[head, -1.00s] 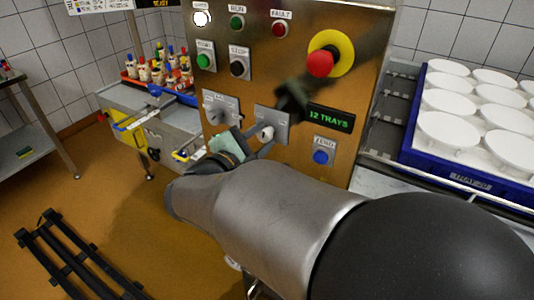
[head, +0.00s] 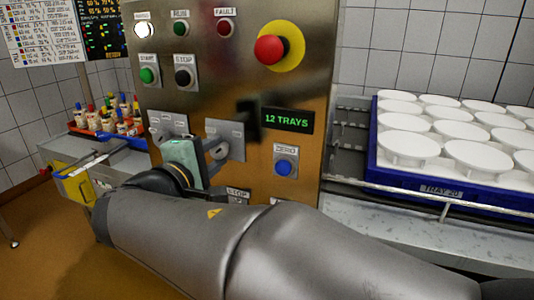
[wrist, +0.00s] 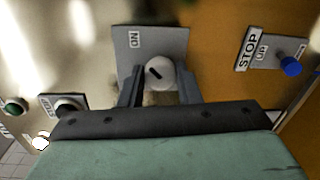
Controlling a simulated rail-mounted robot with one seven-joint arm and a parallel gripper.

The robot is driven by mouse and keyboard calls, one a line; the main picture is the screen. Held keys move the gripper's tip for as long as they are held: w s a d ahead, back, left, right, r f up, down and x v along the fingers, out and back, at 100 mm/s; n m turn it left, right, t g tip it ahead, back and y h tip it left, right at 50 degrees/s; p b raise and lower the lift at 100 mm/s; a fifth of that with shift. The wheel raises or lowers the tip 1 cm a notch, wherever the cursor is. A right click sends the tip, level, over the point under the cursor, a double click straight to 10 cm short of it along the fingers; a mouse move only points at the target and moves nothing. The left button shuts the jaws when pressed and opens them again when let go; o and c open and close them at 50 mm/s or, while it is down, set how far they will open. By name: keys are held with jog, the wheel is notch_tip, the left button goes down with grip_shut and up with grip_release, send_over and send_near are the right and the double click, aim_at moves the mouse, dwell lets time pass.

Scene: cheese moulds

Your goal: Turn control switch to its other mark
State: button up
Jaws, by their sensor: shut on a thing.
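The control switch is a round pale knob with a dark slot mark (wrist: 160,73) on a grey plate marked "ON" (wrist: 150,42) in the wrist view. Its plate also shows on the steel panel in the head view (head: 232,130). My gripper (wrist: 159,86) has one finger on each side of the knob and is shut on it. In the head view my gripper (head: 217,152) reaches the plate from the left and partly hides the knob. The slot mark lies slanted in the wrist view; the plate's other lettering is hard to read.
A second plate (head: 168,122) is just left of the switch, partly covered by my gripper. A blue ZERO button (head: 284,167), a "12 TRAYS" display (head: 287,120) and a red emergency button (head: 270,49) are on the panel (head: 215,80). A blue tray (head: 400,178) of white moulds stands right.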

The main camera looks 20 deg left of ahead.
dwell(0.3)
jog(key=o, duration=1)
jog(key=shift+c, duration=0.2)
jog(key=s+r, duration=0.1)
jog(key=s, duration=1.6)
jog(key=shift+s+r+p, duration=0.15)
jog(key=shift+s+p, duration=0.05)
jog(key=shift+p, duration=0.2)
jog(key=w+d+f+m+g+h+p, duration=0.2)
jog(key=w+d+m+g+h+p, duration=0.15)
jog(key=w+d, duration=0.6)
jog(key=w+d+f+m+g+h+p, duration=0.25)
jog(key=w+d+g+p, duration=0.25)
jog(key=d, duration=0.9)
jog(key=s+d+f+m+g+y+p, duration=0.2)
jog(key=s+d+m+g+y+p, duration=0.1)
jog(key=d, duration=0.6)
jog(key=s+d+f+m+g+y+p, duration=0.3)
jog(key=s+d+m+g+p, duration=0.2)
jog(key=d+m, duration=0.4)
jog(key=shift+s+d+m+p, duration=0.35)
jog(key=shift+s+m+p, duration=0.3)
jog(key=shift+p, duration=0.4)
